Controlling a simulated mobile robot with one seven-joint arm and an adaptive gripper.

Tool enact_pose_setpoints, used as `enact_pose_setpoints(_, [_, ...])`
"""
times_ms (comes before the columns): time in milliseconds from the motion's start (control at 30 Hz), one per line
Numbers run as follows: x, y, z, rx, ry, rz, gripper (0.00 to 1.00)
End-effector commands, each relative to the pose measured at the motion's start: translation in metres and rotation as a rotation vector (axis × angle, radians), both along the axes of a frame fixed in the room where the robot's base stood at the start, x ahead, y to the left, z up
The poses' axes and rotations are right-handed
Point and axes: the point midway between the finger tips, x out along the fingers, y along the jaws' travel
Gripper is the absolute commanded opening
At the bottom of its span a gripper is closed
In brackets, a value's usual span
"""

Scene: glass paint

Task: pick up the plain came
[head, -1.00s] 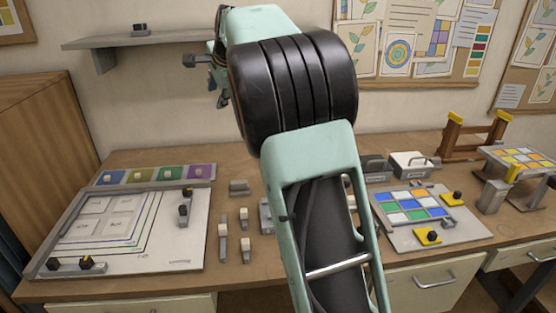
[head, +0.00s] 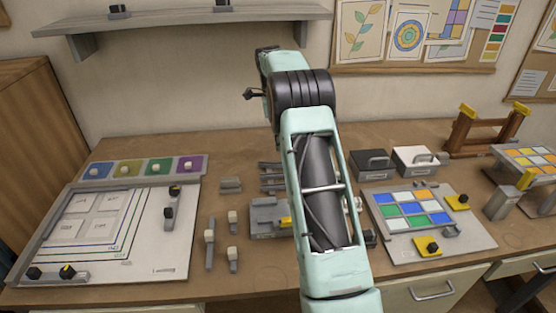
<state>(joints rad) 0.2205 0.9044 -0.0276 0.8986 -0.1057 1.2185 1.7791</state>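Several thin grey bars (head: 271,177) lie side by side on the bench, just left of my arm. They look like came strips, but I cannot tell which is the plain came. My arm hides their right ends. My arm rises over the middle of the bench and bends at a black joint. My gripper is not clearly visible; it is hidden behind the arm. Nothing held can be seen.
Grey pieces with pale knobs (head: 209,248) stand left of a grey block fixture (head: 268,222). A drawing board (head: 150,250) is at left, a coloured glass panel (head: 410,208) at right. Two boxes (head: 372,163) stand behind it. A shelf (head: 180,28) hangs above.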

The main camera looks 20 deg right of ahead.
Motion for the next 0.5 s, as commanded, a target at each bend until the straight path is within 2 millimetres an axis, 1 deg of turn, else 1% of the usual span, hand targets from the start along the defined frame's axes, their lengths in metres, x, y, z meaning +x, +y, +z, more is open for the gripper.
enact_pose_setpoints(33, [-0.001,-0.001,-0.009,0.002,0.006,-0.001,0.35])
enact_pose_setpoints(200, [0.002,-0.004,-0.035,0.002,0.004,0.001,0.35])
enact_pose_setpoints(433, [0.004,-0.005,-0.053,0.002,0.002,0.001,0.35])
enact_pose_setpoints(500, [0.005,-0.005,-0.061,0.002,0.004,0.002,0.35])
